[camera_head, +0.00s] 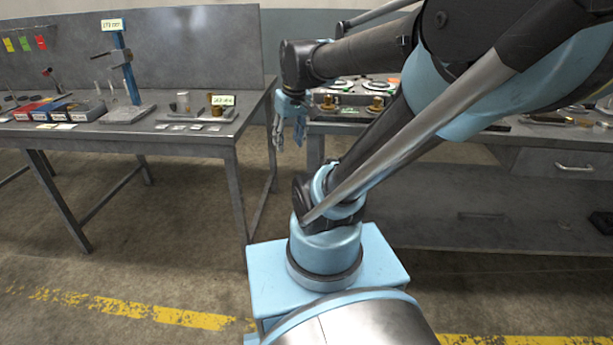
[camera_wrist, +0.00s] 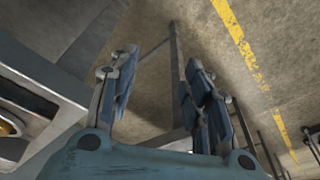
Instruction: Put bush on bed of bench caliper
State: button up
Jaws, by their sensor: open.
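My gripper (camera_head: 288,138) hangs open and empty, fingers down, in the gap between the left table and the right bench. In the wrist view its fingers (camera_wrist: 160,68) are apart with only floor between them. A blue upright with a side arm on a grey base, probably the bench caliper (camera_head: 128,80), stands further left. I cannot tell which cylinder is the bush. Both are apart from my gripper.
The left table (camera_head: 190,139) also holds coloured boxes (camera_head: 70,108) and a flat tray (camera_head: 195,115). The right bench (camera_head: 335,127) carries round brass-topped fixtures (camera_head: 376,104) close to my gripper. A drawer handle (camera_head: 574,167) juts out at right. Floor between them is clear.

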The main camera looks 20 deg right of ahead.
jog(key=s+d+f+m, duration=0.2)
jog(key=s+d+f, duration=0.1)
jog(key=s+f, duration=0.5)
jog(key=shift+s+d+f+m+h, duration=0.15)
jog(key=shift+s+d+m+h, duration=0.05)
jog(key=shift+s+m+h, duration=0.25)
